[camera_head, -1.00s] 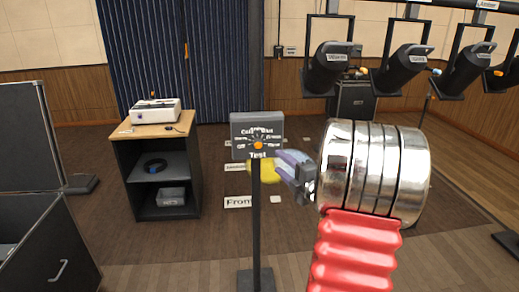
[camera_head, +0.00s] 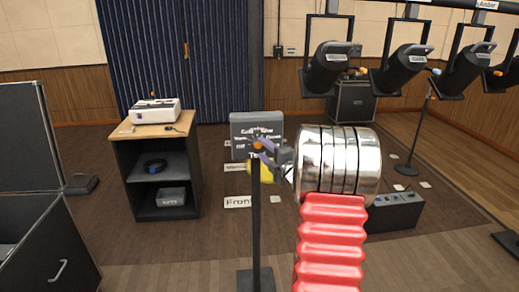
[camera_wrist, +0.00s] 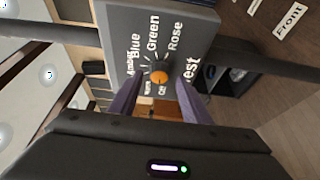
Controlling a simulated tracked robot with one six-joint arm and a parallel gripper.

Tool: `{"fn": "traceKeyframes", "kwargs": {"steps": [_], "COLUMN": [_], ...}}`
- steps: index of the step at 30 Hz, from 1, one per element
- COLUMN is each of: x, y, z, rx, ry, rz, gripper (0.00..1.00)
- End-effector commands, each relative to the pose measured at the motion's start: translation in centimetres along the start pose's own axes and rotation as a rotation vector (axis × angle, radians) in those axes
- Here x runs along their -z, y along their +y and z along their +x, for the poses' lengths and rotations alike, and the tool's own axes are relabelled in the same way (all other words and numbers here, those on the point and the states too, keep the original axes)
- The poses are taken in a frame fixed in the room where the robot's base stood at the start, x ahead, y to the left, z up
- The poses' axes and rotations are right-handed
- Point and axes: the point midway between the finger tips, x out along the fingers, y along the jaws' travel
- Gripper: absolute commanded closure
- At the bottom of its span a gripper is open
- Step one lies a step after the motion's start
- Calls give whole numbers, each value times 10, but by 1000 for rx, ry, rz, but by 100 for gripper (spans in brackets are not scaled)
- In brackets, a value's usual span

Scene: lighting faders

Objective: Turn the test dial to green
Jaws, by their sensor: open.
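The test dial is an orange-capped knob (camera_wrist: 160,76) on a dark grey panel (camera_head: 244,127) that stands on a thin post. In the wrist view the panel (camera_wrist: 190,18) shows the words Blue, Green and Rose around the knob. I cannot tell which colour the knob points at. My gripper (camera_head: 264,149) is at the panel's face in the head view and hides part of the dial and its lettering. In the wrist view my gripper (camera_wrist: 161,88) is open, its purple fingers on either side of the knob. Contact with the knob cannot be made out.
A wooden-topped cabinet (camera_head: 154,131) with a white device stands to the left. Stage lamps (camera_head: 327,68) hang at upper right. A grey box with knobs (camera_head: 398,212) lies on the floor at right. An open dark case (camera_head: 30,270) is at lower left.

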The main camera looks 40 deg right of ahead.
Motion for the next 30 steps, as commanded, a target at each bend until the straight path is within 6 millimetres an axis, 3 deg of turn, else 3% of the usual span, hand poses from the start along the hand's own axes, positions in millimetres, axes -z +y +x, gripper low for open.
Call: {"fn": "traceKeyframes", "kwargs": {"steps": [6, 17, 30], "x": [0, 0, 0], "y": [0, 0, 0], "z": [22, 25, 25], "rx": [0, -1, 1], "ry": [0, 0, 0], "rz": [1, 0, 1], "gripper": [57, 57, 88]}}
